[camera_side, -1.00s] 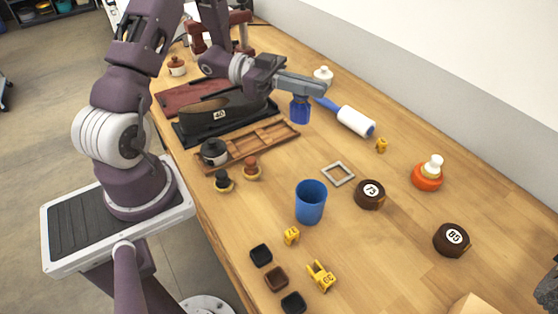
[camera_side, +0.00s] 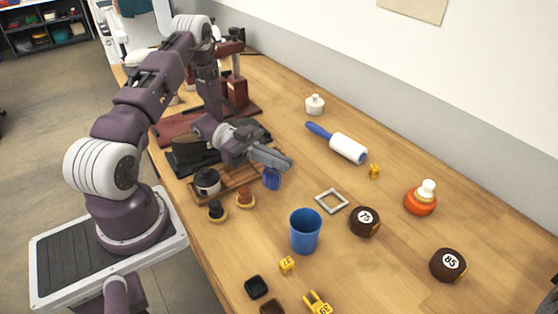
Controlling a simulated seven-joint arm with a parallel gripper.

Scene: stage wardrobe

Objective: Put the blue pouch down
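The small blue pouch (camera_side: 272,180) hangs just under the fingers of my gripper (camera_side: 279,166). My gripper appears shut on the pouch's top; the hand hides part of the fingers and the pouch. The pouch shows by the near right edge of the brown wooden tray (camera_side: 231,184). I cannot tell whether it touches the tray or the table.
A blue cup (camera_side: 306,232) stands to the right, with a grey square frame (camera_side: 331,201) beyond it. A lint roller (camera_side: 337,143) lies behind. Table right of the pouch is clear.

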